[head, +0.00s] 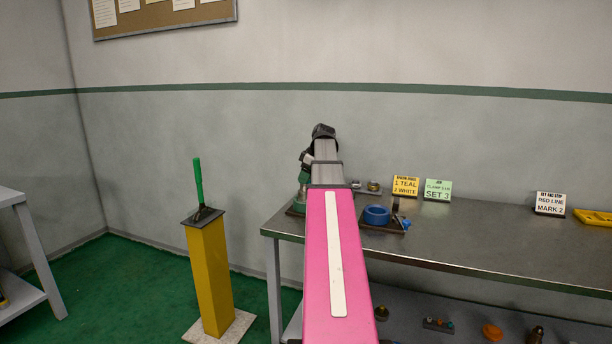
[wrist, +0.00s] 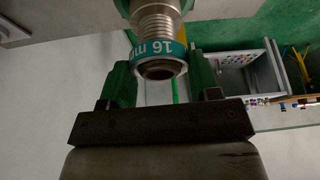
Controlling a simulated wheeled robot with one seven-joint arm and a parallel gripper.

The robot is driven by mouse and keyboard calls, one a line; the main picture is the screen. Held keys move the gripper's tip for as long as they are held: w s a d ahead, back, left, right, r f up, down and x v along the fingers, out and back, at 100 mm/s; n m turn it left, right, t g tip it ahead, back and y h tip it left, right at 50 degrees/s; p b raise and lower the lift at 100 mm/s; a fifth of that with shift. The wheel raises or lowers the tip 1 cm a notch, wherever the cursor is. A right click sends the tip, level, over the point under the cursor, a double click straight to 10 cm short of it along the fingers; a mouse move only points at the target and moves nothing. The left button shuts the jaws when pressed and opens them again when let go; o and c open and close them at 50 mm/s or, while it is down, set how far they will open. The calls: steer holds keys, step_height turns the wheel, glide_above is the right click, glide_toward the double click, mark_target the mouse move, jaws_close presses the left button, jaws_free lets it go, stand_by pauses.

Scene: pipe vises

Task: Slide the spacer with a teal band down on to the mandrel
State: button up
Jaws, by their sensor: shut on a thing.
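In the wrist view, a spacer with a teal band (wrist: 160,52) marked "16 m…" has a dark round bore facing my camera. My gripper (wrist: 161,80) has green fingers on either side of the band and is shut on the spacer. A ribbed metal cylinder (wrist: 155,24) lies in line with the band, leading to a green part (wrist: 140,5) at the picture's top. I cannot tell whether the ribbed piece is the mandrel or part of the spacer. In the head view, my arm hides the spacer; a green fixture (head: 302,194) stands just left of it on the bench.
A yellow pedestal (head: 209,275) with an upright green rod (head: 198,182) stands left of the bench. Floor between them is clear.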

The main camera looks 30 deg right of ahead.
steer(key=shift+f, duration=1.7)
steer(key=o, duration=1)
steer(key=v, duration=1)
steer(key=shift+r, duration=0.4)
steer(key=shift+s, duration=0.15)
